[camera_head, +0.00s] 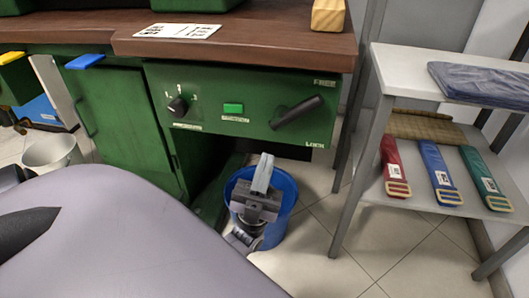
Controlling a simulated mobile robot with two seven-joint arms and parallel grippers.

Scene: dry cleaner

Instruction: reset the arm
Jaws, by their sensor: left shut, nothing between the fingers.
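My left gripper (261,177) is in the lower middle of the head view, pointing up and away in front of a blue bucket (289,205). Its fingers are together with nothing between them. Only the gripper and a short piece of its wrist show; the rest of the left arm is hidden behind a large grey rounded surface (130,240). I cannot tell whether the gripper touches the bucket. My right gripper is not in the picture.
A green machine (255,82) with a dial and a black lever (297,112) stands behind the gripper, under a brown wooden top (255,40). A shelf rack (400,70) with folded belts is on the right. Tiled floor (345,275) between is clear.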

